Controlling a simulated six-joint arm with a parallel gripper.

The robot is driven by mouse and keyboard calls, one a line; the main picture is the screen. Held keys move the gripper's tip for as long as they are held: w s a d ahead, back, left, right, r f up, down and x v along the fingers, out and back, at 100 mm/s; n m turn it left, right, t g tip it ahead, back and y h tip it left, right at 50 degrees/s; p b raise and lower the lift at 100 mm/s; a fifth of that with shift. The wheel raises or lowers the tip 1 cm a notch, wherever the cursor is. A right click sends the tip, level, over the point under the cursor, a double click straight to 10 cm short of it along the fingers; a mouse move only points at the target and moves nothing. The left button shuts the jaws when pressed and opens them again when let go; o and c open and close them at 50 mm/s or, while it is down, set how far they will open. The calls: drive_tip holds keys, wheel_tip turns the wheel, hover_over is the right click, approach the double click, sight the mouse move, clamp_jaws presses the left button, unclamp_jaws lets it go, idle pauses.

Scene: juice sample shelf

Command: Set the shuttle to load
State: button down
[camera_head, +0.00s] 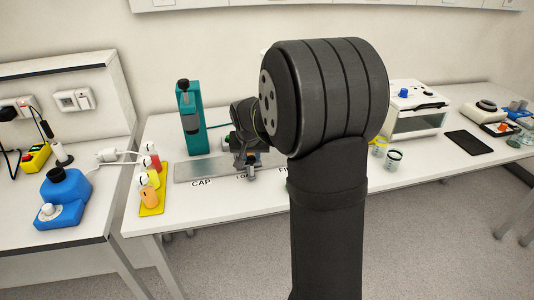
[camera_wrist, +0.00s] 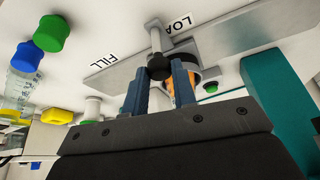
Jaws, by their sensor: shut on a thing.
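The shuttle's handle, a pale rod with a dark round knob (camera_wrist: 158,67), shows in the wrist view, beside the LOAD lettering. My gripper (camera_wrist: 160,78) has its two blue fingers on either side of the knob and is shut on it. An orange piece (camera_wrist: 183,92) shows partly behind the right finger. The grey track plate (camera_wrist: 120,65) carries the words FILL and LOAD. In the head view the track (camera_head: 200,170) also shows CAP at its left end; my gripper (camera_head: 250,168) is over the LOAD label. My arm hides the FILL end and most of the shuttle.
A teal press (camera_head: 190,118) stands behind the track. A yellow tray (camera_head: 152,200) with several small bottles lies left of it. A white box device (camera_head: 415,112) and jars (camera_head: 394,160) stand to the right. Blue and green caps (camera_wrist: 48,33) show in the wrist view.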

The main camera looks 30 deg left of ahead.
drive_tip(key=shift+s+a, duration=0.65)
drive_tip(key=shift+a, duration=0.05)
drive_tip(key=c, duration=1.2)
unclamp_jaws()
drive_tip(key=shift+o, duration=0.2)
drive_tip(key=v, duration=1.7)
drive_tip(key=shift+r, duration=0.25)
drive_tip(key=shift+f, duration=0.1)
drive_tip(key=x, duration=1.7)
drive_tip(key=shift+f, duration=0.15)
